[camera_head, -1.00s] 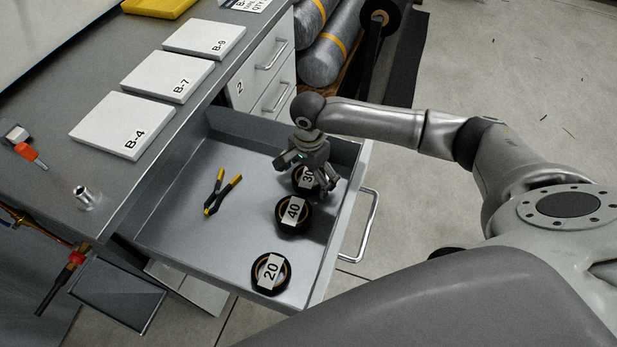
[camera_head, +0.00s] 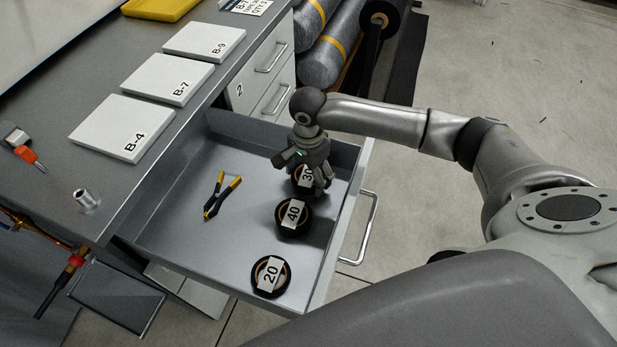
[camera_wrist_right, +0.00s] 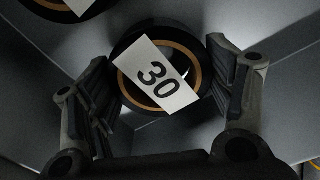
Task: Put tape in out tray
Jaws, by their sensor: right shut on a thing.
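Three black tape rolls with white number labels lie in the open drawer (camera_head: 170,232). The tape labelled 30 (camera_wrist_right: 157,75) is at the far end of the row, partly hidden by my right gripper in the head view. The tape labelled 40 (camera_head: 293,216) lies in the middle and the tape labelled 20 (camera_head: 270,276) is nearest. My right gripper (camera_head: 312,188) reaches down into the drawer and is shut on the tape labelled 30, with a finger on either side of it in the wrist view. A yellow tray (camera_head: 158,8) shows at the top edge; I cannot tell whether it is the out tray.
Pliers with yellow and black handles (camera_head: 221,196) lie left of the tapes. White blocks marked B-4 (camera_head: 122,128), B-7 (camera_head: 167,78) and B-9 (camera_head: 205,42) lie on the bench. The drawer walls surround my right gripper.

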